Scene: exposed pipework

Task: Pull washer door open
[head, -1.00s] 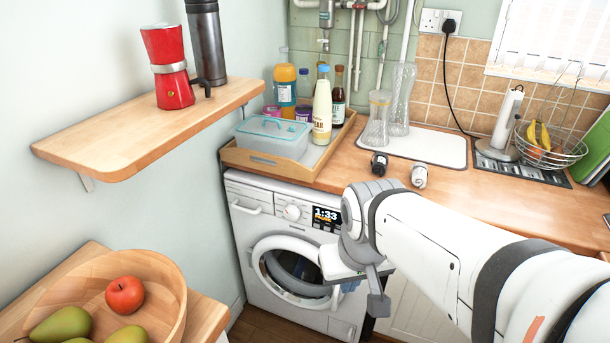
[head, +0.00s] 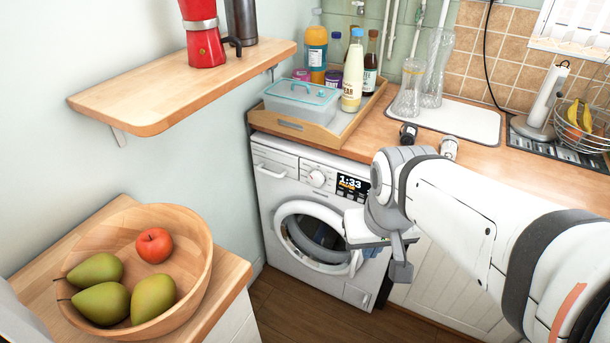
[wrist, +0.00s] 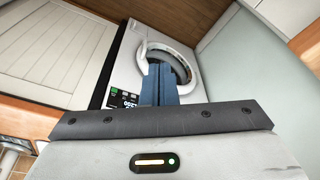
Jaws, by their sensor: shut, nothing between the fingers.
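The washer (head: 269,207) is a white front loader under the wooden worktop, with a lit display reading 1:33. Its round door (head: 316,238) has a white ring and dark glass, and looks flush with the front. It also shows in the wrist view (wrist: 174,62), upside down. My gripper (head: 372,252) is at the right side of the door, partly hidden behind my wrist. In the wrist view its blue fingers (wrist: 160,68) are together, empty, and overlap the door ring's edge. I cannot tell whether they touch it.
A wooden shelf (head: 150,105) juts from the left wall. A fruit bowl (head: 195,285) sits on a low counter at front left. A wooden tray (head: 285,125) with bottles stands on the worktop above the washer. Floor (head: 300,305) in front is clear.

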